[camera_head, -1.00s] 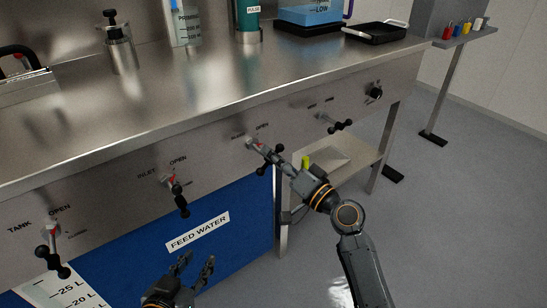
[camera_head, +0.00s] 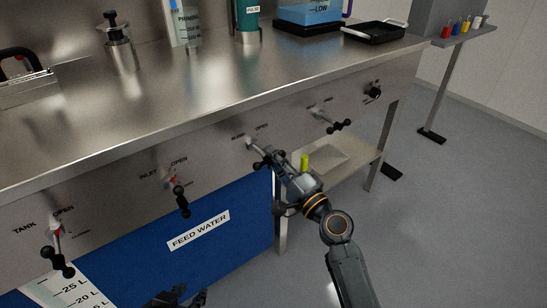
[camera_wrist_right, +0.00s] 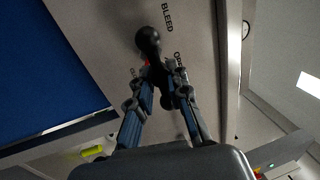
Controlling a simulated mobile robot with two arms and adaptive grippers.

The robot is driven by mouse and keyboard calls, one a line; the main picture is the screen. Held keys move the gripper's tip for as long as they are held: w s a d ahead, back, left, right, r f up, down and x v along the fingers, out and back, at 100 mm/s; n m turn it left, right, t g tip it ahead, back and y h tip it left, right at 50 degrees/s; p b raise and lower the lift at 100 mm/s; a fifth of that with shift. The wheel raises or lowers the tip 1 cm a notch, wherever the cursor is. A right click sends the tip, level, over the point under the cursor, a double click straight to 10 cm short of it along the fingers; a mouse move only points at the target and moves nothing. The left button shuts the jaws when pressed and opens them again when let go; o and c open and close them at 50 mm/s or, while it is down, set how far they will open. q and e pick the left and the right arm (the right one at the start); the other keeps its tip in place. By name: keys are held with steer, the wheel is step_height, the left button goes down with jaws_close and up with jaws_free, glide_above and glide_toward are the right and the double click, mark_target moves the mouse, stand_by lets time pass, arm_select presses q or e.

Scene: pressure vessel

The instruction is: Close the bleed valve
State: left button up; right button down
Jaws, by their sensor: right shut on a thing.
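The bleed valve (camera_head: 254,144) is on the steel front panel under the bench edge, between the inlet valve and another valve farther right. My right gripper (camera_head: 270,157) is at its handle, shut on it. In the right wrist view, the handle's black ball knob (camera_wrist_right: 149,40) stands beyond my right fingertips (camera_wrist_right: 164,72), near the BLEED lettering, with a bit of red beside them. The fingers hide part of the handle, and its exact angle is hard to read. My left gripper (camera_head: 182,297) is low at the bottom edge, partly cut off, its fingertips apart and empty.
The tank valve (camera_head: 57,247) and inlet valve (camera_head: 177,190) are to the left; another valve (camera_head: 332,121) and a black knob (camera_head: 374,92) are to the right. A blue feed water tank (camera_head: 225,205) and a low shelf (camera_head: 335,160) are below.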

steer(key=shift+r, duration=0.5)
steer(key=c, duration=1.4)
jaws_free()
steer(key=shift+f, duration=0.1)
steer(key=shift+f, duration=0.15)
steer(key=shift+s+d+f, duration=0.15)
steer(key=v, duration=1.1)
steer(key=shift+s, duration=0.2)
steer(key=shift+d, duration=0.1)
